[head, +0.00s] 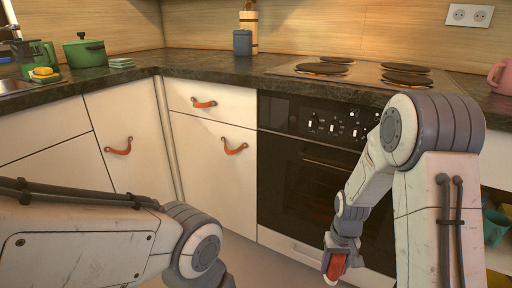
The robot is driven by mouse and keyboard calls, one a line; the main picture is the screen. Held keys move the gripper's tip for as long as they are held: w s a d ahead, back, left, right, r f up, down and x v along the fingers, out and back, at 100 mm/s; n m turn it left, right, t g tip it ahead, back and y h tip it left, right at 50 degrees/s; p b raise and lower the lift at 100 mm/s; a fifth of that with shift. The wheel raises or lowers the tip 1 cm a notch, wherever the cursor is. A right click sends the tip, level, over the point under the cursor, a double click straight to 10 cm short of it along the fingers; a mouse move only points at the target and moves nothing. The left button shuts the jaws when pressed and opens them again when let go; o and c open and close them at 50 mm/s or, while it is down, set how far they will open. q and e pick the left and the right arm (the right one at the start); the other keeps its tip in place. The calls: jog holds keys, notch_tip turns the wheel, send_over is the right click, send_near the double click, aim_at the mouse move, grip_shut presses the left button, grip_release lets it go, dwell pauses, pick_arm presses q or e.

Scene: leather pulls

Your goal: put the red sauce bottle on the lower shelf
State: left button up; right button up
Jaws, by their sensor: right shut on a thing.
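My right gripper (341,258) hangs low in front of the oven, at the lower middle right of the head view. It is shut on the red sauce bottle (336,268), of which only a small red part shows between the fingers. The open shelves (499,262) are at the right edge, partly hidden behind my right arm. The bottle is to the left of them and apart from them. My left arm comes in at the lower left, and its gripper is out of the picture.
A teal dish (494,228) stands on the shelves. The dark oven (300,190) is behind my right gripper. Above is the dark countertop (220,72) with a green pot (85,53), a blue cup (242,43), a hob (350,72) and a pink mug (501,77).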

jog(key=a+r+n+p, duration=0.1)
jog(key=a+r+p, duration=0.1)
jog(key=a+r, duration=0.4)
notch_tip(320, 180, up, 29)
jog(key=s+d+p, duration=0.1)
jog(key=s+p, duration=0.1)
jog(key=p, duration=3.5)
jog(key=shift+s, duration=0.15)
jog(key=shift+d+f, duration=0.1)
jog(key=shift+d, duration=0.1)
